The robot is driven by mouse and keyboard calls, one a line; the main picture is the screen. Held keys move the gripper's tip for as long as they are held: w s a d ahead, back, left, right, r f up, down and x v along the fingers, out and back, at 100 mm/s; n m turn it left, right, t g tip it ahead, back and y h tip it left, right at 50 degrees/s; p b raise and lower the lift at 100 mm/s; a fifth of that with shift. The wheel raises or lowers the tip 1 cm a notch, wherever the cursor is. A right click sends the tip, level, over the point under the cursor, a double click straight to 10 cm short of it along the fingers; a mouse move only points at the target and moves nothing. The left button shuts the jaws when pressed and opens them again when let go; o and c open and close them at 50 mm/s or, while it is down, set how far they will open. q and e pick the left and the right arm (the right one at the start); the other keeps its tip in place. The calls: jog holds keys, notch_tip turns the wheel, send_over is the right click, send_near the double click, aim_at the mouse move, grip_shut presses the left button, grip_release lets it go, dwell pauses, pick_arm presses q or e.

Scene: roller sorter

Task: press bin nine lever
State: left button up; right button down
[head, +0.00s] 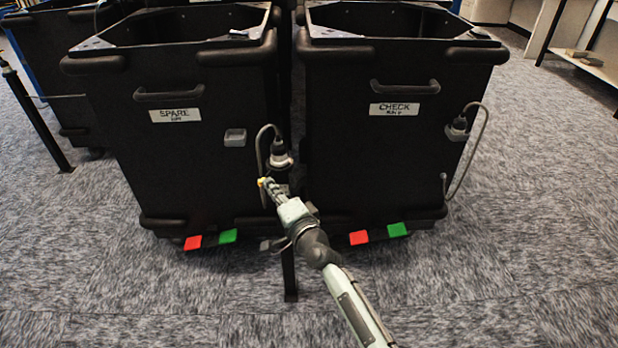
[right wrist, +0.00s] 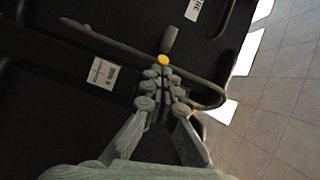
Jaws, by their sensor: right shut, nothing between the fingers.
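My right gripper (head: 266,184) is shut and empty in front of the gap between two black bins. In the right wrist view its closed fingertips (right wrist: 163,62) lie beside a short dark grey paddle (right wrist: 169,40), possibly the lever. I cannot tell whether they touch. A thin grey cable (right wrist: 105,40) loops behind the fingers. A white label (right wrist: 103,73) that seems to read bin 9 is on a black post or bar to their left. In the head view a grey fitting with a cable (head: 280,155) stands just above the fingertips. My left gripper is not in view.
The left bin (head: 190,105) is labelled SPARE and the right bin (head: 385,150) CHECK. Each has red (head: 193,243) and green (head: 228,237) pedals at its foot. A black post (head: 289,275) stands between them. Carpet (head: 500,230) is clear at the right.

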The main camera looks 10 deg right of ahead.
jog(key=v, duration=1.2)
jog(key=shift+d, duration=0.1)
